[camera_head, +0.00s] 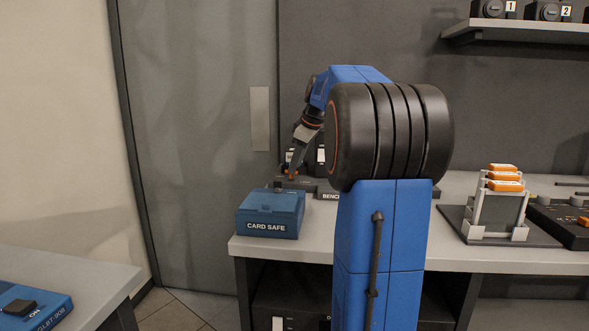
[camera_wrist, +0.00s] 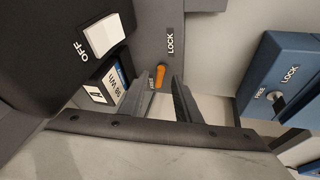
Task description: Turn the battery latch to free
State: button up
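The battery latch, a small orange lever (camera_wrist: 161,77), sits on a grey plate between the words LOCK and FREE in the wrist view. I cannot tell for certain which word it points to. A battery marked 98 WH (camera_wrist: 108,84) sits in a slot beside it. My gripper (camera_wrist: 160,76) is open, its two dark fingers apart with the lever showing between their tips. Contact cannot be made out. In the head view my gripper (camera_head: 292,170) is low over the back of the bench, small and partly hidden.
A blue card safe (camera_head: 270,213) with its own FREE/LOCK latch (camera_wrist: 278,104) stands close by, at the right of the wrist view. A dark housing with a white OFF switch (camera_wrist: 103,35) is at the left. A rack of orange packs (camera_head: 497,212) stands further right on the bench (camera_head: 290,249).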

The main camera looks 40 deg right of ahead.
jog(key=v, duration=1.4)
jog(key=shift+s+r, duration=0.25)
jog(key=shift+r, duration=0.1)
jog(key=shift+c, duration=0.2)
jog(key=w+r+g, duration=0.1)
jog(key=w+g, duration=0.4)
jog(key=w, duration=0.4)
jog(key=f, duration=1.7)
jog(key=shift+s+a+f, duration=0.15)
jog(key=shift+a, duration=0.1)
grip_shut()
